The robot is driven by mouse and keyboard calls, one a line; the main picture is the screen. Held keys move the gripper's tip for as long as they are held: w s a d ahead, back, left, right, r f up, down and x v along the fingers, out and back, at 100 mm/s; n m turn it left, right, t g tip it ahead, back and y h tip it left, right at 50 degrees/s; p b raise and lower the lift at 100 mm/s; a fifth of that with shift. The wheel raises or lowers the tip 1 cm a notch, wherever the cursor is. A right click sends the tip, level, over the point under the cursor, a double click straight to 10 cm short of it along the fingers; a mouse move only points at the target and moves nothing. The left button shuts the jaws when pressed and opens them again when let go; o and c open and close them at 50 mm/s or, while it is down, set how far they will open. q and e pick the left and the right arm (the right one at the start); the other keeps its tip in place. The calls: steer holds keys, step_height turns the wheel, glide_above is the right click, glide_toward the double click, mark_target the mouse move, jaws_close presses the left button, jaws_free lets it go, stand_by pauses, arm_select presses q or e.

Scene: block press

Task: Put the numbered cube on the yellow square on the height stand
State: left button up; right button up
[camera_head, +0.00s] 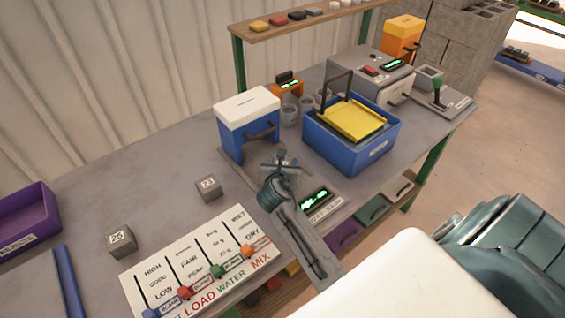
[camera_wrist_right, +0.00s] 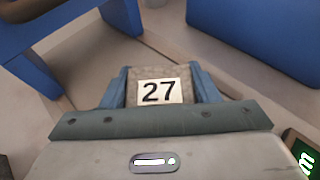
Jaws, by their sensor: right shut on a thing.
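My right gripper (camera_head: 281,164) is shut on a grey cube (camera_wrist_right: 158,92) with a white label reading 27. In the right wrist view the cube sits between the blue fingers, label facing the camera. In the head view the gripper is just in front of the white-lidded blue box and left of the blue tray, and mostly covers the cube. A flat unit with a green display (camera_head: 316,198) lies at its lower right. I cannot make out the yellow square of the height stand; the gripper may hide it. My left gripper is not in view.
Two more numbered cubes (camera_head: 121,240) (camera_head: 208,188) stand on the table at left. A slider board (camera_head: 160,277) lies in front. The white-lidded blue box (camera_head: 243,135) and the blue tray (camera_head: 334,147) with a yellow panel (camera_head: 354,119) flank the gripper. A purple bin (camera_head: 28,226) is far left.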

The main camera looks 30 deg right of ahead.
steer(key=shift+f, duration=0.2)
steer(key=o, duration=1.2)
steer(key=shift+f, duration=0.1)
steer(key=shift+o, duration=0.2)
steer(key=shift+s+a+r, duration=0.15)
steer(key=shift+r, duration=0.1)
steer(key=p+v, duration=0.8)
steer(key=v, duration=0.2)
steer(key=shift+s+a+r, duration=0.25)
steer(key=shift+s+a, duration=0.25)
steer(key=shift+s, duration=0.05)
